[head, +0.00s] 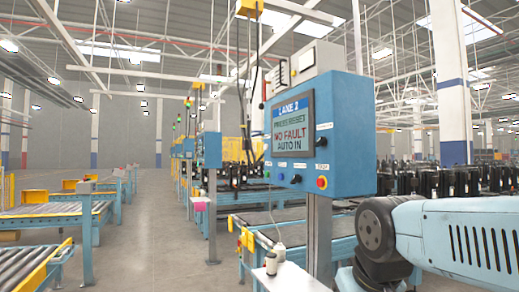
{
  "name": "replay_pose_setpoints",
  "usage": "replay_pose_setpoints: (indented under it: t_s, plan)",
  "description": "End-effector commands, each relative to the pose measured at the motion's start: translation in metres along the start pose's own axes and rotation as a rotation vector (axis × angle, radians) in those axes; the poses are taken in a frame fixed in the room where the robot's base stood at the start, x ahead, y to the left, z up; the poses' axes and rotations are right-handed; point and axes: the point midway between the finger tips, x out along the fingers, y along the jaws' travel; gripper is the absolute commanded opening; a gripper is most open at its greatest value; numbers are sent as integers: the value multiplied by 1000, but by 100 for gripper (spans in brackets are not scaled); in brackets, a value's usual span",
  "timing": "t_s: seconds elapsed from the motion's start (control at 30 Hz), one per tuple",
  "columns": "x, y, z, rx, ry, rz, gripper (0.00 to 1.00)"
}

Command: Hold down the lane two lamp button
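The lane two control box (345,130) is a blue cabinet on a grey post, right of centre in the head view. A dark round control (321,141) sits right of the screen. The labels are too small to read, so I cannot tell which is the lamp button. My arm shows at the lower right; my gripper is not in view.
A roller conveyor (290,215) runs behind the post. More conveyors (50,222) stand at left. The grey aisle floor (150,240) between them is clear.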

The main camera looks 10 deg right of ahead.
Motion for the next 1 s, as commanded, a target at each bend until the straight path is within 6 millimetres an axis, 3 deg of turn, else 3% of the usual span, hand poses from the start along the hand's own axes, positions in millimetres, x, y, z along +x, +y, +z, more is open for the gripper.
replay_pose_setpoints:
  t_s: [0.23, 1.0]
  plan:
    - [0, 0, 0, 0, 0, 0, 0]
    - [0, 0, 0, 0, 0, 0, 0]
